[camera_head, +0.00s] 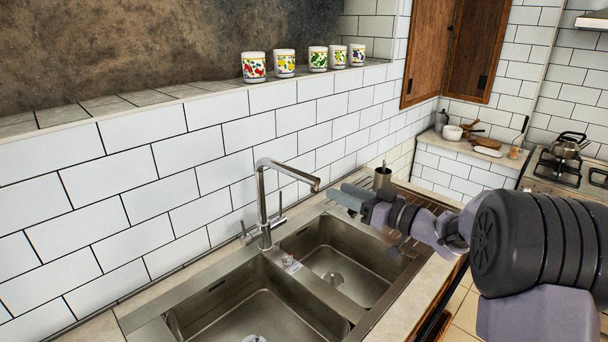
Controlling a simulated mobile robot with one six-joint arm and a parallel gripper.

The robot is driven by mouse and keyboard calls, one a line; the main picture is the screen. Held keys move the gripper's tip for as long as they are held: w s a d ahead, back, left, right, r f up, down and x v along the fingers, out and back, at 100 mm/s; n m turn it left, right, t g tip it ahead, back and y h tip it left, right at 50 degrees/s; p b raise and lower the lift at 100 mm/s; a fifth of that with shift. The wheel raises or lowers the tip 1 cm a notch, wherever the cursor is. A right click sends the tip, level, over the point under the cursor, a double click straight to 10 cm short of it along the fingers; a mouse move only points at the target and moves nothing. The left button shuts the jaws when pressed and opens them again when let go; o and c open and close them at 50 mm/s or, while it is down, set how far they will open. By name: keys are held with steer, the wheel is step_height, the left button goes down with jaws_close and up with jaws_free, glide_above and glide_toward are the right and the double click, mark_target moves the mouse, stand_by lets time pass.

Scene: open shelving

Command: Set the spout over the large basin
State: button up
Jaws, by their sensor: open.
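The steel faucet (263,205) stands upright on the rim behind the sink, between the two basins. Its spout (290,173) extends to the right and appears to point over the right basin (335,244). The left basin (225,318) is nearer and looks larger; its lower part is cut off by the picture's edge. A thin handle (281,203) stands beside the faucet column. My gripper (347,197) is open and empty, reaching in from the right. It appears close to the right of the spout tip, apart from it.
A stove with a kettle (567,146) is at the far right.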

mark_target(301, 175)
steer(key=b+x, duration=0.2)
steer(key=x, duration=1.1)
steer(key=shift+w+a, duration=0.3)
jaws_close()
stand_by(0.6)
